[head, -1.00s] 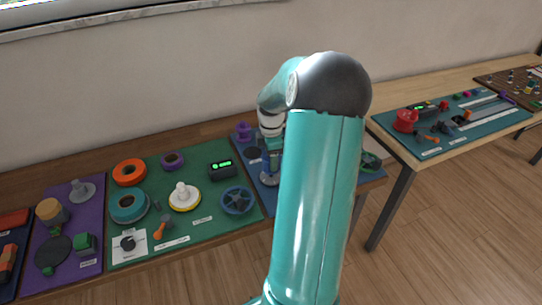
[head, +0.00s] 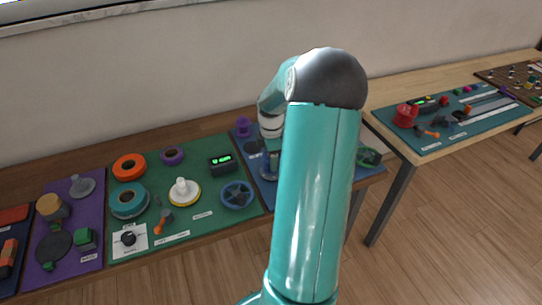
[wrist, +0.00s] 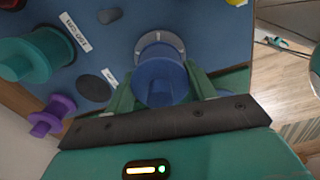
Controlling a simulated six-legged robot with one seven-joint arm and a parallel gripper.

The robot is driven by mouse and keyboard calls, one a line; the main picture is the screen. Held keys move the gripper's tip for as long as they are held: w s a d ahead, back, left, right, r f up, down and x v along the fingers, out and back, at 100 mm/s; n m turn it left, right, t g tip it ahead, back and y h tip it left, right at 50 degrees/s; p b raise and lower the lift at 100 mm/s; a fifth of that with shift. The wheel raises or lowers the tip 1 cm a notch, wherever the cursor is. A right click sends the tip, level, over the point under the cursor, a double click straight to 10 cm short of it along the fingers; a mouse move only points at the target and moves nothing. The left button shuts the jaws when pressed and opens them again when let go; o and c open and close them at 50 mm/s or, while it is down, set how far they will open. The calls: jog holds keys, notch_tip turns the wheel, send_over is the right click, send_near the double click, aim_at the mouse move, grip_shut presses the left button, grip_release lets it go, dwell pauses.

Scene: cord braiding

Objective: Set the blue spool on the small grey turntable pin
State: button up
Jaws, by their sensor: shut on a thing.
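The blue spool (wrist: 160,82) is between the two green fingers of my gripper (wrist: 161,91) in the wrist view. My gripper is shut on it. A round grey disc with marks on its rim, which looks like the small grey turntable (wrist: 160,39), shows just past the spool on the blue mat. The spool covers the disc's middle, so the pin is hidden. I cannot tell whether the spool touches the disc. In the head view my arm hides the gripper and most of this spot.
A teal spool (wrist: 30,58), a purple spool (wrist: 52,116) and a dark round pad (wrist: 94,88) are to the left on the blue mat (wrist: 215,30). A green mat (head: 205,222) with several parts lies left of it in the head view. A second table stands at the right.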

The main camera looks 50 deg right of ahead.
jog(key=shift+f, duration=0.6)
jog(key=o, duration=1)
jog(key=shift+r, duration=0.15)
jog(key=shift+r, duration=3.9)
